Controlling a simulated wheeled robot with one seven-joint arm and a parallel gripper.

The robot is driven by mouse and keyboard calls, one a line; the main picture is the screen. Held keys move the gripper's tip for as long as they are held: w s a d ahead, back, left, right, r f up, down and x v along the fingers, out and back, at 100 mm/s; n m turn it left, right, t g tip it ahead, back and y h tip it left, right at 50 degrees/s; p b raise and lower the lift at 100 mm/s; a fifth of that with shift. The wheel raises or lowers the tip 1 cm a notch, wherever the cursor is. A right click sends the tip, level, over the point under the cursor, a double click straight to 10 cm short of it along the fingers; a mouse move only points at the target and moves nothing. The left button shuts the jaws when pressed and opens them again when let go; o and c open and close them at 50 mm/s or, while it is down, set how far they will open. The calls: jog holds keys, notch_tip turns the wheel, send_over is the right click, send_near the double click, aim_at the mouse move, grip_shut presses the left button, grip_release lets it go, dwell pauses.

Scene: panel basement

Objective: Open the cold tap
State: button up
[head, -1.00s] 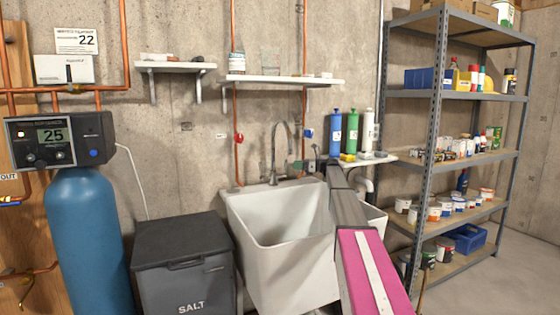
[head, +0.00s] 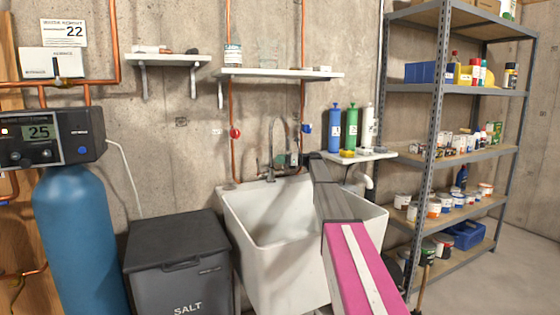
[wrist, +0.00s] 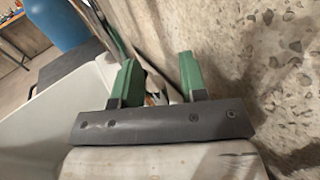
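A blue valve handle (head: 307,128) sits on the right copper pipe above the sink, and a red one (head: 235,132) sits on the left pipe. A tall curved faucet (head: 271,150) stands at the back of the white utility sink (head: 345,245). My gripper (head: 294,158) is small in the head view, behind the sink's back rim, below the blue handle and right of the faucet. In the wrist view its two green fingers (wrist: 159,62) are apart, close to the concrete wall. A small white and orange patch shows between them; I cannot tell what it is.
A small side shelf (head: 378,155) with blue, green and white cylinders stands right of my arm. A wall shelf (head: 275,75) hangs above. A grey salt bin (head: 180,265) and blue tank (head: 78,235) stand left. A metal rack (head: 435,130) stands right.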

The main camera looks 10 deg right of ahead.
jog(key=shift+a, duration=0.15)
grip_shut()
